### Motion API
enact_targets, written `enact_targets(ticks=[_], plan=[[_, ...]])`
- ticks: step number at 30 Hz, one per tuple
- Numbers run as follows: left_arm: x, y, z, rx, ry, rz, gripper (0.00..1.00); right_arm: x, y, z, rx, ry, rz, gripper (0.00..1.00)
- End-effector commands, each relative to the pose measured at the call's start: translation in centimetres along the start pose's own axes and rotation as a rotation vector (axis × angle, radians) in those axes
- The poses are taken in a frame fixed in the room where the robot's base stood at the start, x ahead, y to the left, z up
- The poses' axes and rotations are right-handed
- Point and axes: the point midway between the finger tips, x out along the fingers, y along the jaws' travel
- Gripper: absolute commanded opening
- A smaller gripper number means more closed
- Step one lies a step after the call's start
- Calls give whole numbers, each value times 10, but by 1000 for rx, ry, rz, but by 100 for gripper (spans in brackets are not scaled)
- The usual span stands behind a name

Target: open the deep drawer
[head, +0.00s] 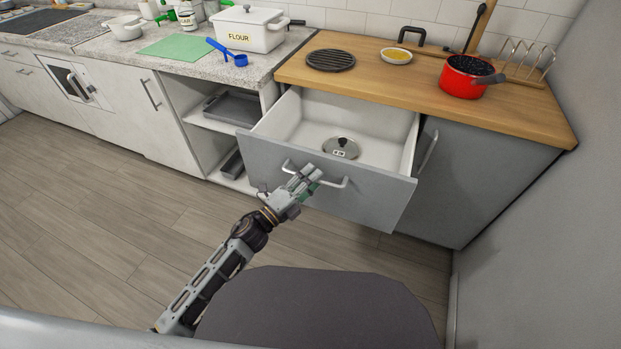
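The deep drawer (365,202) has a grey front and a white inside, and it is pulled well out from under the wooden counter. A round metal lid (341,147) lies on its floor. The drawer's bar handle (333,184) runs across the upper part of the front. My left gripper (307,178) is at the left half of this handle, with its fingertips at the bar. I cannot tell whether the fingers are closed around the bar. My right gripper is not in view.
The wooden counter (390,72) holds a red pot (465,76), a trivet (330,60) and a yellow-filled dish (396,56). An open shelf (208,117) is left of the drawer. A grey cabinet (480,180) and a wall are to the right. Floor is clear at left.

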Motion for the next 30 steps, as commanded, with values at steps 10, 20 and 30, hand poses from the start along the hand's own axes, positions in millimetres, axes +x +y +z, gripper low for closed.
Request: enact_targets(ticks=[10,20,30], plan=[[-17,1,0,-1,-1,2,34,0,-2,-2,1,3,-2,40],[-47,1,0,-1,0,1,34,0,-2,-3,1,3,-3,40],[-78,1,0,-1,-1,2,34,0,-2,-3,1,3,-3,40]])
